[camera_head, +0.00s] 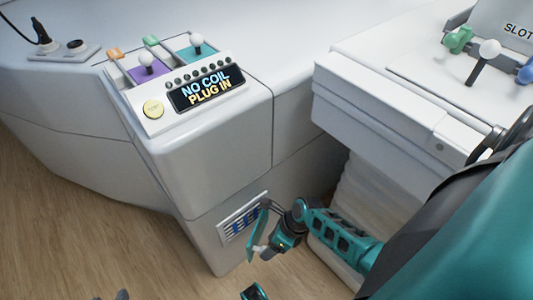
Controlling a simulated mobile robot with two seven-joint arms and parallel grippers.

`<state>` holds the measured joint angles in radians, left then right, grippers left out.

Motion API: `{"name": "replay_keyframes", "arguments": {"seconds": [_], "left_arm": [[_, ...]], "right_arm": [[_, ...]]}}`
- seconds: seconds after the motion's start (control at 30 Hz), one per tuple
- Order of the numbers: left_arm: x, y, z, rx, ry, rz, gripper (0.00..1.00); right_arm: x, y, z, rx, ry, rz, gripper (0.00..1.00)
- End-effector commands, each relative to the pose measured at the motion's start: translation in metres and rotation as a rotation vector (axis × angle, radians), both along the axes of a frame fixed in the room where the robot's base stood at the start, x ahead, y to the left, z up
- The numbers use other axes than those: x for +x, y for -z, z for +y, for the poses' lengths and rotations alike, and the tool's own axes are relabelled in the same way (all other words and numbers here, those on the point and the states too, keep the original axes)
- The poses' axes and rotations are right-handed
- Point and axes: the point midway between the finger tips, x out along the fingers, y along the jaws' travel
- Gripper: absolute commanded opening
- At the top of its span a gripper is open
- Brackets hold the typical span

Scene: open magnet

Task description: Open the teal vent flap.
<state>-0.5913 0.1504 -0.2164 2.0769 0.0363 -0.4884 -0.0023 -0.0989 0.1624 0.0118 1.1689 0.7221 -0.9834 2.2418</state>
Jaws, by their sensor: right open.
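My left gripper is not clearly in view.
A white table (387,107) juts out at the right, above my right forearm. Wooden floor (90,225) is clear at the left.

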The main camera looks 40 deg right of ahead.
Motion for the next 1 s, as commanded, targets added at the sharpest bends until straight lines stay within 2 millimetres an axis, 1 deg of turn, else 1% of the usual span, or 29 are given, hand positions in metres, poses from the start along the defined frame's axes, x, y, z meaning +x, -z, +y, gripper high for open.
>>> {"name": "replay_keyframes", "arguments": {"seconds": [0.03, 0.2, 0.33, 0.6, 1.0], "left_arm": [[0.001, 0.008, -0.001, -0.003, 0.001, -0.002, 0.43], [0.003, 0.01, -0.004, -0.01, 0.005, -0.002, 0.43], [0.003, 0.01, -0.005, -0.012, 0.006, 0.0, 0.43], [0.003, 0.009, -0.006, -0.011, 0.008, 0.006, 0.43], [0.003, 0.008, -0.007, -0.013, 0.008, 0.0, 0.43]], "right_arm": [[0.002, 0.012, 0.004, 0.001, -0.001, 0.0, 0.61], [0.005, 0.025, 0.011, 0.0, -0.002, -0.001, 0.61], [0.006, 0.028, 0.013, 0.0, -0.002, -0.001, 0.61], [0.006, 0.028, 0.013, 0.0, -0.002, -0.001, 0.6], [0.006, 0.028, 0.013, 0.0, -0.002, -0.001, 0.21]]}}
